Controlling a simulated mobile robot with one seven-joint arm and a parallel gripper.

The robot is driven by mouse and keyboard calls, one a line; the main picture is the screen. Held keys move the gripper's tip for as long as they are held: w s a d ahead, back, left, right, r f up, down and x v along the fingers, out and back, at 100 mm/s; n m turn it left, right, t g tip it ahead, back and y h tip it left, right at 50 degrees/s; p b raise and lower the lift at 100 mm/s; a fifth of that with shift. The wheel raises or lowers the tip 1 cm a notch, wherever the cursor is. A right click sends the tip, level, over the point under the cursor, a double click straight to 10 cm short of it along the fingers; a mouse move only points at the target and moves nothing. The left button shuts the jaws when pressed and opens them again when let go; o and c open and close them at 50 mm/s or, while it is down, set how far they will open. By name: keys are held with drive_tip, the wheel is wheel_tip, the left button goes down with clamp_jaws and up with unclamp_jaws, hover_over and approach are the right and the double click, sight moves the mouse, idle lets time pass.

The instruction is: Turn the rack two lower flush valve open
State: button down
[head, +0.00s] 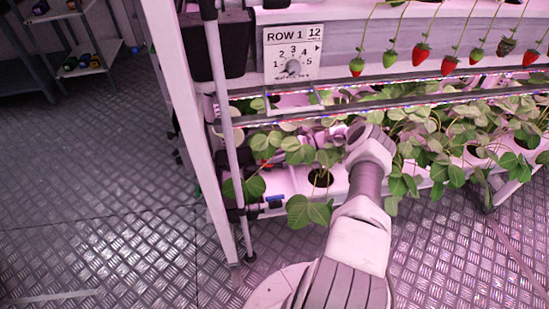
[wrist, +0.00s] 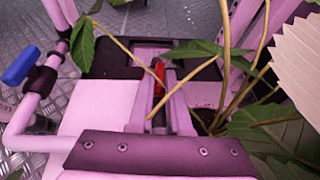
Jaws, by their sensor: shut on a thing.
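In the wrist view, my gripper (wrist: 157,98) reaches up the middle with its two pale fingers close together. They are shut on a narrow red handle (wrist: 159,73), which shows between the fingertips in front of a dark fitting. Most of what the handle joins is hidden by the fingers. A valve with a blue handle (wrist: 21,66) is on a pale pipe to the left, apart from my gripper. The head view shows the blue handle (head: 274,198) low on the rack's left end. There my fingers are hidden behind my arm and the plants.
Leafy plants (head: 310,211) crowd around my arm, and stems cross in front of the fingers in the wrist view. A white rack post (head: 190,120) stands left. Metal floor (head: 90,180) is open beyond it.

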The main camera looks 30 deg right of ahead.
drive_tip(key=shift+w+d+n+g, duration=0.1)
drive_tip(key=shift+w+n+g, duration=0.05)
drive_tip(key=shift+n+g, duration=0.5)
drive_tip(key=c, duration=0.9)
unclamp_jaws()
drive_tip(key=shift+o, duration=0.2)
drive_tip(key=shift+m+t, duration=0.65)
